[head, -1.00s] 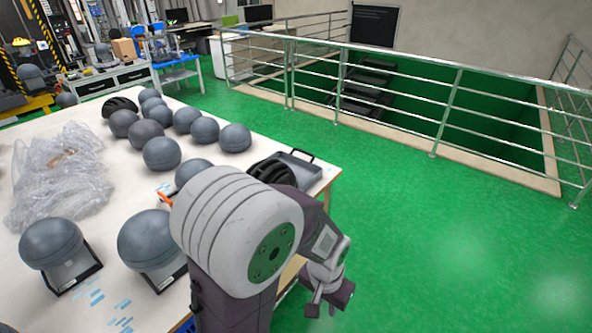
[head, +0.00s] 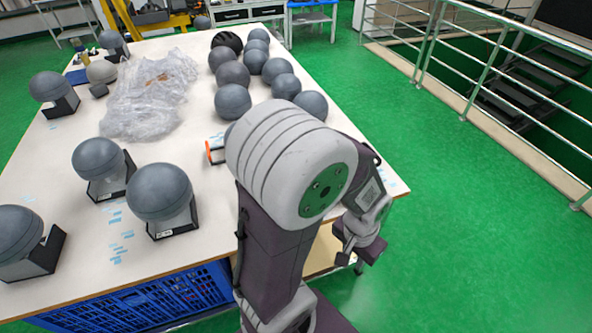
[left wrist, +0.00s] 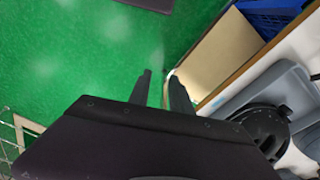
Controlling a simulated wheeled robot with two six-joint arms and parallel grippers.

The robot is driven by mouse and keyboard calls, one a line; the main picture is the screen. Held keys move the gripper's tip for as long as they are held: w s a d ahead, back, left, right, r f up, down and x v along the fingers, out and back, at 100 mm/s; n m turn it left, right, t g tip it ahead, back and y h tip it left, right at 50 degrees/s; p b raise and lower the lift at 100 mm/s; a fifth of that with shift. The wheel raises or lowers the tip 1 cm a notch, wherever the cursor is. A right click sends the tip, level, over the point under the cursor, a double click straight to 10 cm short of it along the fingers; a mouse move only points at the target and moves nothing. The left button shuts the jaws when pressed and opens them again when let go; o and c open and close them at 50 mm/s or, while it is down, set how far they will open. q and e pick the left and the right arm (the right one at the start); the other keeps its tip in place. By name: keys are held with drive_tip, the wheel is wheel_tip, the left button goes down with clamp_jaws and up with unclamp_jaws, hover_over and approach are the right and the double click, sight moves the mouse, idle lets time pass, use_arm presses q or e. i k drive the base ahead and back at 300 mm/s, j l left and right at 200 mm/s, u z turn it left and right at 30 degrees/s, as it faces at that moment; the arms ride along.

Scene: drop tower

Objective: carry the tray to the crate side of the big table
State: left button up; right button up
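The tray is a grey tray (left wrist: 258,92) with a black vented helmet (left wrist: 266,124) in it; it lies at the table edge in the left wrist view. In the head view my left arm hides it. My left gripper (head: 359,253) hangs beside the big table (head: 85,245), past its right edge. In the left wrist view its two fingers (left wrist: 160,88) are apart with only green floor between them, clear of the tray. A blue crate (head: 165,300) is under the near side of the table. My right gripper is not in view.
Several grey balls (head: 233,101) crowd the table's far right part, and others sit on stands at the left. Crumpled clear plastic (head: 150,92) lies in the middle. A metal railing (head: 490,75) stands at the right, with open green floor (head: 450,230) before it.

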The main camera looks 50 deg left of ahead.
sight(41, 160)
drive_tip(key=i+j+u, duration=0.1)
drive_tip(key=u, duration=0.35)
drive_tip(key=i+u, duration=0.25)
drive_tip(key=u, duration=0.15)
drive_tip(key=i+u, duration=0.2)
drive_tip(key=u, duration=0.25)
drive_tip(key=i+u, duration=0.2)
drive_tip(key=u, duration=0.25)
drive_tip(key=i+l+u, duration=0.15)
drive_tip(key=u, duration=0.25)
